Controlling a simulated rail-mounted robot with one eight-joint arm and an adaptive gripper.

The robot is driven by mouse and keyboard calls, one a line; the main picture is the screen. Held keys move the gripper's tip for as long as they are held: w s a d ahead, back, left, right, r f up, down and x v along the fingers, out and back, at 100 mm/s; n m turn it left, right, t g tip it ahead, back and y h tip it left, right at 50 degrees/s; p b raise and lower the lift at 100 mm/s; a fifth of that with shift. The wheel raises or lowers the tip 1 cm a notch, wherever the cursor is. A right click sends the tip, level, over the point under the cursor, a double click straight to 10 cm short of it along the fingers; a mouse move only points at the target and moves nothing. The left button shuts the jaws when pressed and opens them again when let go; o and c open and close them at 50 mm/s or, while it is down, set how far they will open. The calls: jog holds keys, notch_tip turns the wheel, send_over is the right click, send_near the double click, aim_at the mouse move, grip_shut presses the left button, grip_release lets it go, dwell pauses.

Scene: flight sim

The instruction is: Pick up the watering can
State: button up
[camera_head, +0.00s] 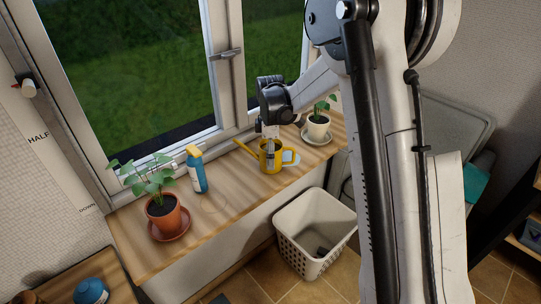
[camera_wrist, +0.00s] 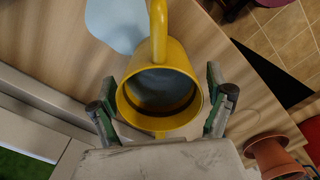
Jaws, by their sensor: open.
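The yellow watering can (camera_head: 265,165) stands on the wooden windowsill, its spout pointing left toward the window. In the wrist view I look down into its round, dark opening, and the yellow body (camera_wrist: 183,58) and handle show above it. My gripper (camera_head: 270,148) is over the can, pointing down. In the wrist view my gripper (camera_wrist: 162,108) is open, with one finger on each side of the can. Small gaps seem to show between fingers and can. The fingertips are partly hidden in the head view.
A blue spray bottle (camera_head: 197,174) and a plant in a terracotta pot (camera_head: 163,222) stand left on the sill (camera_head: 228,205). A light blue flat thing (camera_head: 290,157) lies beside the can. A white basket (camera_head: 300,235) stands below.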

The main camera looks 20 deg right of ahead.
jog(key=shift+f, duration=0.55)
jog(key=c, duration=1.7)
